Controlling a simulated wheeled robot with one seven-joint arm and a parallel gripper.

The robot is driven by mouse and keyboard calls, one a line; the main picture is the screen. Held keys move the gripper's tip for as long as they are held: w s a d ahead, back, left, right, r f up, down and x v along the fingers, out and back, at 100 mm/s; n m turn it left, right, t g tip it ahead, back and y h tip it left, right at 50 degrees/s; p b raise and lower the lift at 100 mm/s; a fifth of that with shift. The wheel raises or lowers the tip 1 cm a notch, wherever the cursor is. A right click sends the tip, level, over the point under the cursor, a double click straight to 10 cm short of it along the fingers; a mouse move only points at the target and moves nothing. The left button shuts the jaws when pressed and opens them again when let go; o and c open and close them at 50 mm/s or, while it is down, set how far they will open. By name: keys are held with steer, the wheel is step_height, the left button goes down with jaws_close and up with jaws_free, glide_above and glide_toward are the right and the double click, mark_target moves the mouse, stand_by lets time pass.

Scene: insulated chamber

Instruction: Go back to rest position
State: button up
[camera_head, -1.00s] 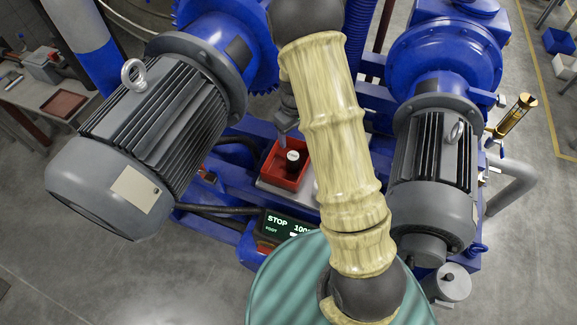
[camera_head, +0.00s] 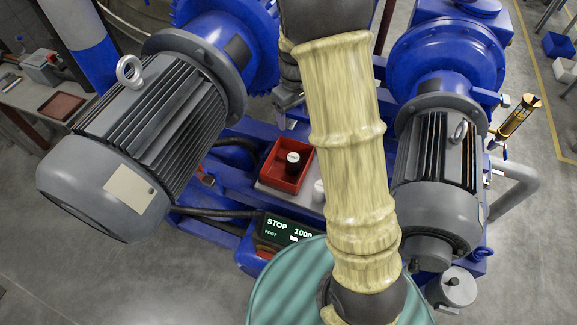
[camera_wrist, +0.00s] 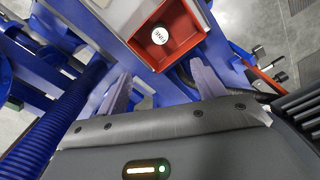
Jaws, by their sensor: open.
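My gripper (camera_wrist: 160,92) is open in the wrist view, with its two grey fingers apart and nothing between them. In the head view the gripper (camera_head: 287,108) shows only in part, beside my sleeved arm, above and behind the red tray. The red tray (camera_head: 273,178) holds a small black container with a white top (camera_head: 292,158). In the wrist view the red tray (camera_wrist: 192,45) lies beyond the fingers, with the round white lid (camera_wrist: 160,36) inside it. The gripper is apart from both.
Large grey motors stand to the left (camera_head: 150,130) and right (camera_head: 437,160) of my arm, with blue housings behind. A display reading STOP (camera_head: 285,230) and a white container (camera_head: 319,190) are near the tray. Open floor (camera_head: 90,270) lies at lower left.

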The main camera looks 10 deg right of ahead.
stand_by(0.4)
steer(key=s+m+t+b, duration=0.2)
steer(key=s+m+b, duration=0.3)
steer(key=s, duration=1.3)
steer(key=shift+s+f+t, duration=0.15)
steer(key=shift+f+t, duration=0.15)
steer(key=shift+f, duration=0.05)
